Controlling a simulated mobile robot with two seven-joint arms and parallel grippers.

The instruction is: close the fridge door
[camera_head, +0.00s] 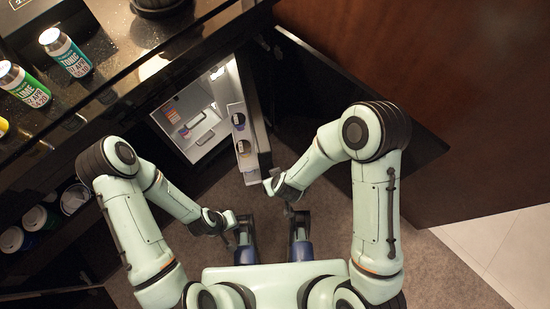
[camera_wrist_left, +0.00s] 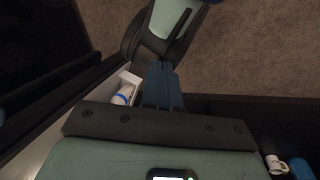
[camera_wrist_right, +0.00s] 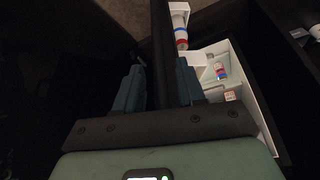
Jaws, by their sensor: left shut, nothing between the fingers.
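The fridge (camera_head: 190,118) sits in the cabinet under the counter, with its lit white interior showing. Its door (camera_head: 258,110) stands open, swung toward me, with bottles on its inner shelves. My right gripper (camera_head: 270,180) is at the near end of the door. In the right wrist view its fingers (camera_wrist_right: 160,85) are apart, with a dark upright edge, apparently the door's, between them. I cannot tell whether they touch it. My left gripper (camera_head: 236,222) is shut and empty, low in front of the fridge; its fingers (camera_wrist_left: 162,88) are together in the left wrist view.
Cans, including a tonic can (camera_head: 66,53) and a lime can (camera_head: 24,84), stand on the dark counter (camera_head: 110,50). Cups (camera_head: 38,217) sit on a low shelf at left. A dark wood panel (camera_head: 430,90) is at right. Carpet (camera_head: 215,185) lies in front of the fridge.

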